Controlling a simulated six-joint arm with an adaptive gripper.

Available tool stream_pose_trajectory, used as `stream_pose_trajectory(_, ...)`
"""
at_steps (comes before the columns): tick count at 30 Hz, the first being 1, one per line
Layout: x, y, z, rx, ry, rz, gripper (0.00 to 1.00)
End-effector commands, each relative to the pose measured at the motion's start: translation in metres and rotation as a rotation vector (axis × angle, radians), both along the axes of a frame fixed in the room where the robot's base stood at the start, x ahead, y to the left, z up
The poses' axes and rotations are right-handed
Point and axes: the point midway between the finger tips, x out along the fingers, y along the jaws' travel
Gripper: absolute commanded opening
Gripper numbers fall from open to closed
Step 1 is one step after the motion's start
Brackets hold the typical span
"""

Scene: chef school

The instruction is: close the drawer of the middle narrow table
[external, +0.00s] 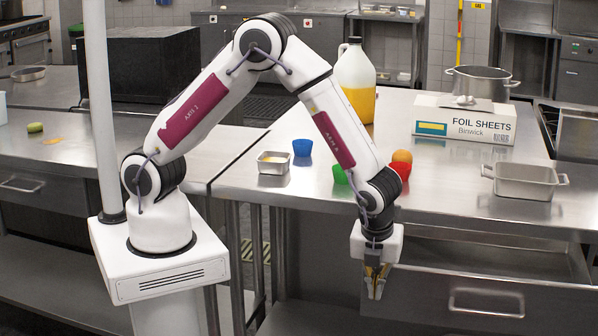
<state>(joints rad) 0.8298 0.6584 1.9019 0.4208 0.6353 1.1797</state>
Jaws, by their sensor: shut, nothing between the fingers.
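The drawer (540,303) of the metal table (437,205) stands pulled out below the tabletop at the lower right. Its inside shows as an empty-looking grey tray behind the front panel. The front panel carries a pale bar handle (486,302). My gripper (375,287) points down below the table's front edge, at the left end of the drawer front and well left of the handle. Its fingers are shut and hold nothing. I cannot tell whether they touch the drawer.
On the tabletop stand a steel pan (524,182), a foil box (463,118), a jug (355,75), a small tin (273,162), and blue (302,147), green (340,174) and red (401,171) cups. Another table (60,165) stands at left.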

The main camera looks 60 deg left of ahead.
Motion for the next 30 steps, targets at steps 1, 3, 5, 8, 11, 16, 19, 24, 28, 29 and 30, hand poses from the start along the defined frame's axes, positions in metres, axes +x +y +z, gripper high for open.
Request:
stream_pose_trajectory(1, 0.008, 0.009, 0.0, 0.001, 0.0, 0.005, 0.0)
stream_pose_trajectory(3, 0.019, 0.02, 0.0, 0.0, 0.0, 0.006, 0.0)
stream_pose_trajectory(5, 0.029, 0.03, 0.0, 0.0, 0.0, 0.006, 0.0)
stream_pose_trajectory(8, 0.046, 0.047, 0.0, 0.0, 0.0, 0.008, 0.0)
stream_pose_trajectory(11, 0.062, 0.063, 0.0, 0.0, 0.0, 0.006, 0.0)
stream_pose_trajectory(16, 0.088, 0.088, 0.0, -0.001, -0.001, 0.006, 0.0)
stream_pose_trajectory(19, 0.1, 0.1, 0.0, -0.001, -0.001, 0.005, 0.0)
stream_pose_trajectory(24, 0.114, 0.114, 0.0, 0.0, 0.0, 0.002, 0.0)
stream_pose_trajectory(28, 0.119, 0.119, 0.0, 0.0, 0.0, 0.001, 0.0)
stream_pose_trajectory(29, 0.12, 0.12, 0.0, 0.0, 0.0, 0.001, 0.0)
stream_pose_trajectory(30, 0.121, 0.121, 0.0, 0.0, 0.0, 0.0, 0.0)
